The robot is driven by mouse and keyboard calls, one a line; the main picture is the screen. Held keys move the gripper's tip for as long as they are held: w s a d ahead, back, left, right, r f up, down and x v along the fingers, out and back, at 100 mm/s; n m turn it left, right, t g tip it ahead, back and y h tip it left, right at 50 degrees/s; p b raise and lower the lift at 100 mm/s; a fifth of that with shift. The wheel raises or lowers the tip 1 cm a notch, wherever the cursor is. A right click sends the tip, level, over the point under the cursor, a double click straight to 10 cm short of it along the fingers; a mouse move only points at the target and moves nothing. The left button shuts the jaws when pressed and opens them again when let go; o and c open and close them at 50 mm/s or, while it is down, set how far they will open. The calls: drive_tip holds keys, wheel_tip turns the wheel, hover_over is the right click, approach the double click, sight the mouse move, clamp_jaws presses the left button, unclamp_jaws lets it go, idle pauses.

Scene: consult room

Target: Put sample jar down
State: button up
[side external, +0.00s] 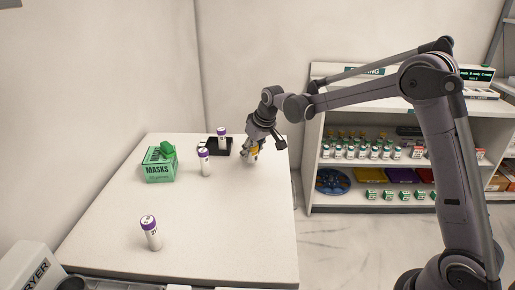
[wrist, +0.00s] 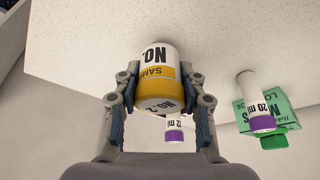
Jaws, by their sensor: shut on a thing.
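My gripper (side external: 251,146) is over the right part of the white table (side external: 190,225), near its right edge. It is shut on the sample jar (side external: 254,153), a small yellow and white jar. In the wrist view the jar (wrist: 157,68) sits between both fingers of my gripper (wrist: 158,98), with printing such as "NO. 2" on it. I cannot tell whether the jar's base touches the table. The fingers hide part of the jar in the side view.
A purple-capped vial (side external: 221,141) is at a black tray (side external: 206,151), left of my gripper. Another vial (side external: 204,163) stands nearby, and a third (side external: 150,233) at the front. A green masks box (side external: 159,168) is at the left. The middle table is clear. Shelves (side external: 400,208) stand behind right.

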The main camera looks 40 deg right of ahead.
drive_tip(key=shift+f, duration=0.8)
drive_tip(key=shift+f, duration=0.1)
drive_tip(key=o, duration=1.2)
drive_tip(key=shift+c, duration=0.2)
drive_tip(key=v, duration=1.2)
drive_tip(key=s+a+r+t, duration=0.1)
drive_tip(key=s+a+r, duration=0.15)
drive_tip(key=s, duration=1.15)
drive_tip(key=s+a+f+t, duration=0.1)
drive_tip(key=s+a+f, duration=0.1)
drive_tip(key=s+f, duration=0.4)
drive_tip(key=s, duration=0.5)
drive_tip(key=shift+s+t, duration=0.25)
drive_tip(key=shift+t, duration=0.05)
drive_tip(key=shift+f, duration=0.1)
